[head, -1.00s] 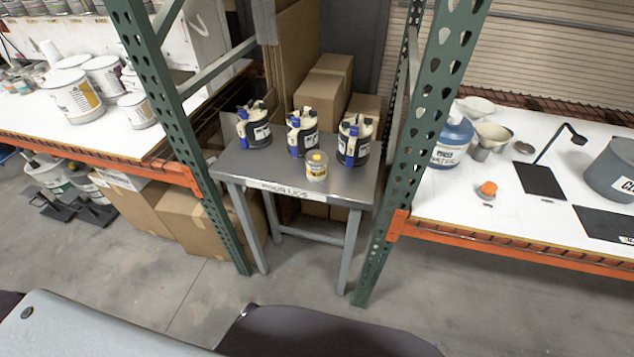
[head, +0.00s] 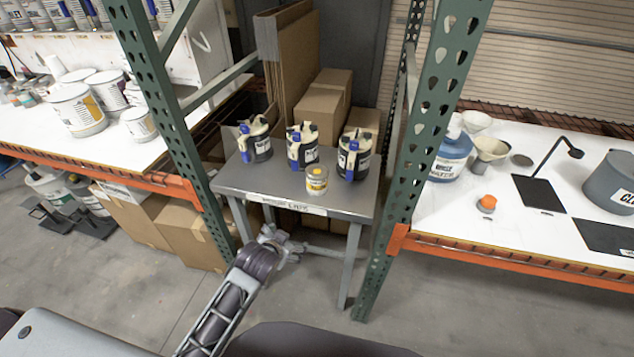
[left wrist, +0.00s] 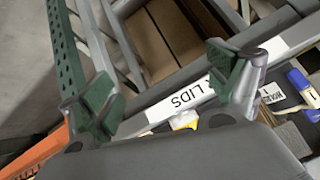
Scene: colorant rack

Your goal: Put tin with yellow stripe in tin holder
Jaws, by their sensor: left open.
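The small tin with the yellow stripe (head: 316,181) stands upright at the front edge of the grey table (head: 232,182). In the left wrist view a yellow and white piece of it (left wrist: 184,120) shows behind the table edge, mostly hidden. No separate empty tin holder can be made out. My left gripper (head: 281,240) is below and in front of the table edge, left of the tin and apart from it. In the left wrist view the gripper (left wrist: 166,92) is open and empty, its green-padded fingers wide apart before the "LIDS" label. My right gripper is not in view.
Three dark containers with blue handles (head: 302,146) stand behind the tin. Green rack posts (head: 424,150) flank the table. Shelves with cans (head: 78,110) are on the left; a blue jug (head: 450,158) and black stand (head: 540,193) are on the right.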

